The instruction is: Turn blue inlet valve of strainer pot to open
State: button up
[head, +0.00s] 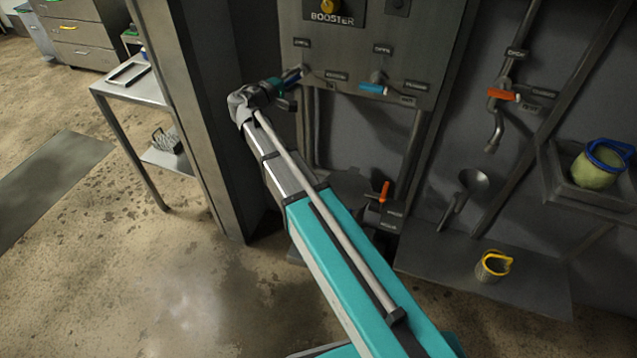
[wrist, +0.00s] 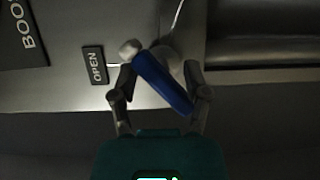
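The dark blue valve handle (wrist: 165,82) lies diagonally between my gripper's fingers (wrist: 160,85) in the wrist view. The fingers are spread to either side of it; the left one is very close to the handle, and contact is unclear. An OPEN label (wrist: 94,65) is left of the handle. In the head view my gripper (head: 288,80) is at the left valve on the grey panel, and the blue handle (head: 292,73) shows partly behind it. The valve's OPEN label (head: 302,43) is above, and another label (head: 337,76) is to its right.
A light blue valve handle (head: 372,88) is on the same panel, to the right. Orange handles (head: 503,95) (head: 384,190) are further right and below. A steel post (head: 205,120) stands close left of my arm. A yellow-rimmed cup (head: 493,266) stands on the lower shelf.

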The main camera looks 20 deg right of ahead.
jog(key=v, duration=1.4)
jog(key=s+d+f+m+g+y+b, duration=0.1)
jog(key=s+d+f+g+y+b, duration=0.1)
jog(key=f, duration=0.6)
jog(key=s+d+f+m+g+y+b, duration=0.1)
jog(key=s+d+f+g+y+b, duration=0.2)
jog(key=s+d+f, duration=0.4)
jog(key=s+d+f+m+g+y+b, duration=0.2)
jog(key=s+d+f+y+b, duration=0.2)
jog(key=f, duration=0.5)
jog(key=shift+s+d+f+g, duration=0.2)
jog(key=shift+f+g, duration=0.2)
